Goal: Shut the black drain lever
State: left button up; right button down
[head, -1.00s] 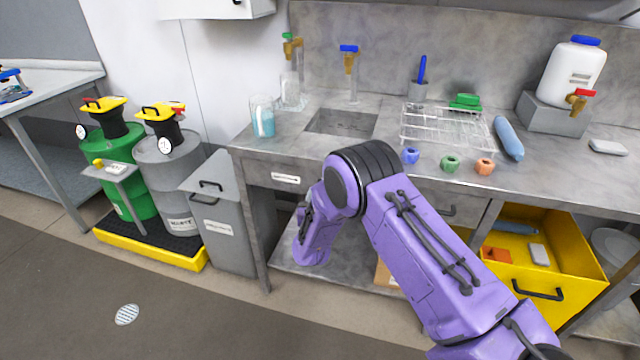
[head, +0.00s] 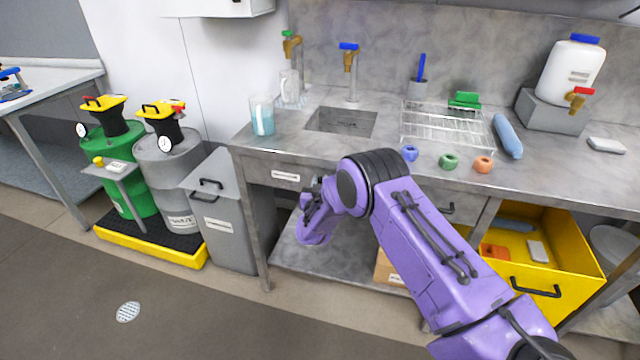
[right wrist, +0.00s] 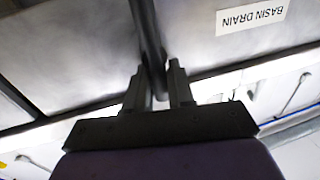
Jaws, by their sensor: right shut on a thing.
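The black drain lever (right wrist: 149,35) shows in the right wrist view as a dark bar running up from between my fingers, beside an upside-down BASIN DRAIN label (right wrist: 252,16). My right gripper (right wrist: 160,78) is shut on this bar. In the head view my purple right arm reaches under the counter front, below the basin (head: 342,121). There the lever and the fingertips are too small or hidden to make out. My left gripper is not in view.
The metal counter (head: 285,150) edge lies above my right wrist. A grey bin (head: 225,235) stands to the left, and an open yellow drawer (head: 575,265) is at the right. A wire rack (head: 440,125) and several small items sit on the counter.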

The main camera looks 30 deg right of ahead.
jog(key=shift+s+d+f+m+g+h+b, duration=0.15)
jog(key=shift+s+d+f+m+h+b, duration=0.35)
jog(key=shift+m+b, duration=2.5)
jog(key=shift+s+d+f+m+g+h+b, duration=0.2)
jog(key=shift+f+m+h+b, duration=0.55)
jog(key=shift+m+b, duration=2.15)
jog(key=shift+s+d+f+m+g+h+b, duration=0.25)
jog(key=shift+m+h+b, duration=1.1)
jog(key=shift+m, duration=2.75)
jog(key=shift+s+y+b, duration=0.2)
jog(key=shift+y+b, duration=0.2)
jog(key=shift+b, duration=0.15)
jog(key=c, duration=1.1)
grip_release()
jog(key=shift+c, duration=0.2)
jog(key=v, duration=1)
jog(key=shift+s+a+f, duration=0.15)
jog(key=shift+s+a, duration=0.05)
